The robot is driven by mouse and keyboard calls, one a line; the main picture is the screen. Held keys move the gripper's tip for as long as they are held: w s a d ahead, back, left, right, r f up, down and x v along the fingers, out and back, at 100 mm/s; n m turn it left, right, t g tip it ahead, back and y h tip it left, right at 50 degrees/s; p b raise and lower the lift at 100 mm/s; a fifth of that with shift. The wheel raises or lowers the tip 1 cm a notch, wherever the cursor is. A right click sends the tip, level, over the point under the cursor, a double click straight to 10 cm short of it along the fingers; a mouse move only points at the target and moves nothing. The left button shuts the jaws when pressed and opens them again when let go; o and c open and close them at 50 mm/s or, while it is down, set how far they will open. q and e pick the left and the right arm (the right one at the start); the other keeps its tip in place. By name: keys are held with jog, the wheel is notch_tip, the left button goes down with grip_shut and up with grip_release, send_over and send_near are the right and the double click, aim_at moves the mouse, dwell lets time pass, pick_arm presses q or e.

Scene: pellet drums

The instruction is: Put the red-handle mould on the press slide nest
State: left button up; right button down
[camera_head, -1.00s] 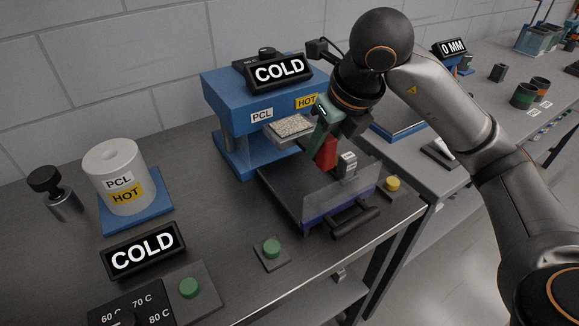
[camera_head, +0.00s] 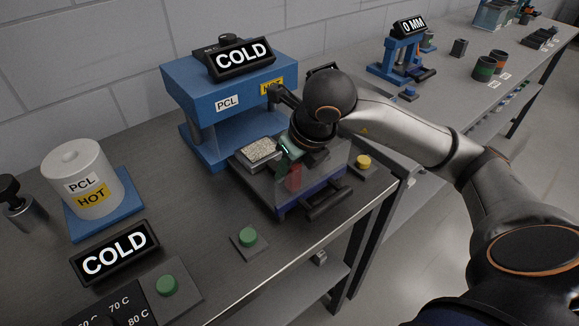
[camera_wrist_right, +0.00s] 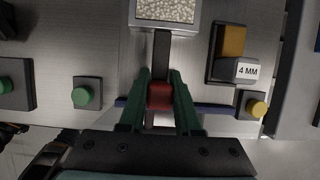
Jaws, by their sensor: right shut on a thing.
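My right gripper (camera_head: 290,168), with green fingers, is shut on the red handle, also seen in the right wrist view (camera_wrist_right: 160,97). The mould is at the left rear part of the press slide (camera_head: 262,191), in front of the blue press (camera_head: 215,101). Whether it touches the nest or hangs just above it cannot be told; the nest is hidden. My left gripper is not in view.
A block marked 4 MM (camera_wrist_right: 246,71) stands right of the mould. A white PCL drum (camera_head: 80,172) is left. Bare bench lies between drum and press.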

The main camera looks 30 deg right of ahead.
jog(key=shift+f, duration=0.15)
jog(key=c, duration=0.6)
grip_release()
jog(key=shift+r, duration=0.2)
jog(key=shift+s+r, duration=0.1)
jog(key=shift+r, duration=0.25)
jog(key=p+v, duration=0.1)
jog(key=v, duration=1)
jog(key=shift+p, duration=0.3)
jog(key=shift+r, duration=0.1)
